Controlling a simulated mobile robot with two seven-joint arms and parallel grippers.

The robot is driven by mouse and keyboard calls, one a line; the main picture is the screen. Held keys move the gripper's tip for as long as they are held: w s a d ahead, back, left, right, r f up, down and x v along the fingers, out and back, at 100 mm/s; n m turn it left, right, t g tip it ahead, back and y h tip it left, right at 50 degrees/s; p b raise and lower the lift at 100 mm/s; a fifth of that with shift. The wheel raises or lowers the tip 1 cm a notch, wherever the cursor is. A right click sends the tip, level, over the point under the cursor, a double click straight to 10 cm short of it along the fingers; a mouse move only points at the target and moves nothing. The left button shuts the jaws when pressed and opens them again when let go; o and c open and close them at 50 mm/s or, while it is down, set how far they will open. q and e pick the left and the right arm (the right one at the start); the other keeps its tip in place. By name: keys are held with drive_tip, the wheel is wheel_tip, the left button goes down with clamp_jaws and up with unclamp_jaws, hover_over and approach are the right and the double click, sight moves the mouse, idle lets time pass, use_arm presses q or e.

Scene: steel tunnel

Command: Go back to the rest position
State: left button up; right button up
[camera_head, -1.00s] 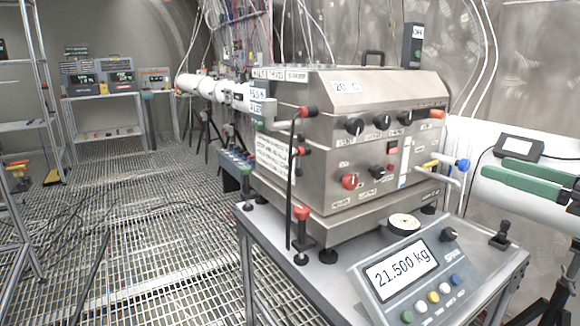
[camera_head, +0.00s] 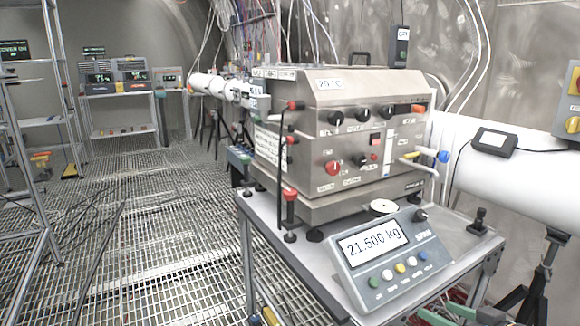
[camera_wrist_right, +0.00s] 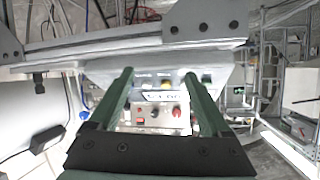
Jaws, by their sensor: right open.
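My right gripper (camera_head: 436,312) shows at the bottom edge of the head view, its green fingers low by the front right of the steel table and partly cut off. In the right wrist view its two green fingers (camera_wrist_right: 160,84) stand apart with nothing held between them. A panel with a red knob and buttons (camera_wrist_right: 160,112) shows beyond the gap between them. My left gripper is in neither view.
A steel machine (camera_head: 350,120) with knobs and levers stands on the metal table (camera_head: 462,250). A scale display reading 21.500 kg (camera_head: 372,243) sits at its front. A white pipe (camera_head: 535,178) runs at right. Open grating floor (camera_head: 150,240) lies to the left.

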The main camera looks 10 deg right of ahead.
drive_tip(key=s+a+f+g, duration=0.1)
drive_tip(key=s+a+f, duration=0.35)
drive_tip(key=f, duration=0.35)
drive_tip(key=s+a+f+g, duration=0.25)
drive_tip(key=a+f, duration=0.25)
drive_tip(key=f, duration=0.4)
drive_tip(key=s+a+f+n, duration=0.2)
drive_tip(key=s+a+f, duration=0.5)
drive_tip(key=s+a, duration=0.4)
use_arm(q)
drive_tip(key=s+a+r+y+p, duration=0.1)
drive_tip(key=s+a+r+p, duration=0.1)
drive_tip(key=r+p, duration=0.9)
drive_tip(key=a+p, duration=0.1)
drive_tip(key=p, duration=0.3)
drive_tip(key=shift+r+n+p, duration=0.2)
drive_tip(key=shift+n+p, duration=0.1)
use_arm(e)
wheel_tip(320, 180, up, 12)
drive_tip(key=s+d, duration=0.1)
drive_tip(key=shift+s+m+h, duration=0.3)
drive_tip(key=shift+m, duration=0.1)
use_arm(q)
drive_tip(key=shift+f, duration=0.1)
use_arm(e)
drive_tip(key=shift+c, duration=0.2)
